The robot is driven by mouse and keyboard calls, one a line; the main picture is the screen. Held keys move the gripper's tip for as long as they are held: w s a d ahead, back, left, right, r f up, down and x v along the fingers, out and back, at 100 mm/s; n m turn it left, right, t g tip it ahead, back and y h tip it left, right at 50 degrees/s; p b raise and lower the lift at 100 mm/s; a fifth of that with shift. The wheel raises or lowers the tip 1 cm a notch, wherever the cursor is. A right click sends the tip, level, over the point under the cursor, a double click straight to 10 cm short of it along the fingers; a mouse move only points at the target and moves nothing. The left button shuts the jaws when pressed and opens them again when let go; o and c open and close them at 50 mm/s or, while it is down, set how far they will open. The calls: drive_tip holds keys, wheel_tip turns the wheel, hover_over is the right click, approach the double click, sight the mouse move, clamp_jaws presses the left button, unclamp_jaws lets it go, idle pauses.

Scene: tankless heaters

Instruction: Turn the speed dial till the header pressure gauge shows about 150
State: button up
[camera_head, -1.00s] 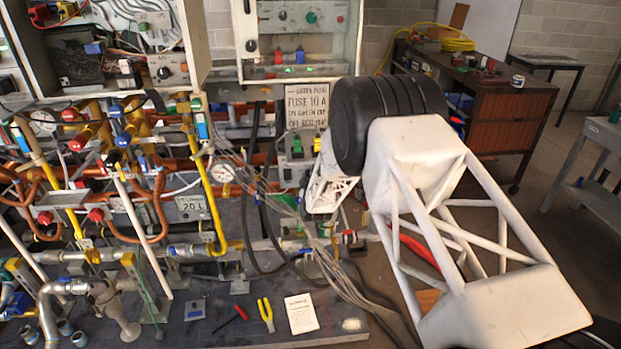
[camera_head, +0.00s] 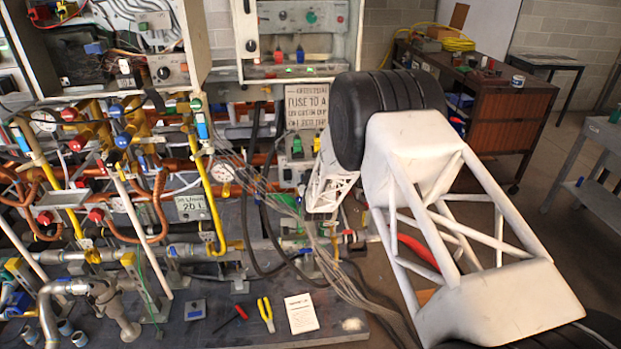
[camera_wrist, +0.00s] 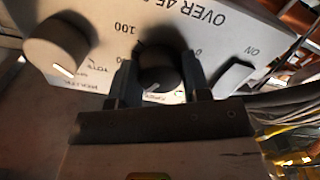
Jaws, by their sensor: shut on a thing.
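In the wrist view a round black dial (camera_wrist: 158,72) with a white pointer mark sits on a light panel, between numbers that include 100 and 0. Its name lettering is upside down and blurred. My gripper (camera_wrist: 160,78) is shut on this dial, with one dark finger on each side of it. In the head view the gripper and the dial are hidden behind my arm. A round white-faced gauge (camera_head: 222,172) stands among the pipes left of my arm. Its needle and figures are too small to read, and I cannot tell if it is the header pressure gauge.
Black hoses and grey cables (camera_head: 335,270) run beside my arm. Yellow-handled pliers (camera_head: 265,313) and a white card (camera_head: 301,313) lie on the bench.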

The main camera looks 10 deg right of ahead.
drive_tip(key=m, duration=0.5)
drive_tip(key=shift+m, duration=0.3)
idle(0.4)
drive_tip(key=o, duration=0.9)
drive_tip(key=shift+s, duration=0.15)
drive_tip(key=shift+s, duration=3.8)
drive_tip(key=shift+r, duration=0.1)
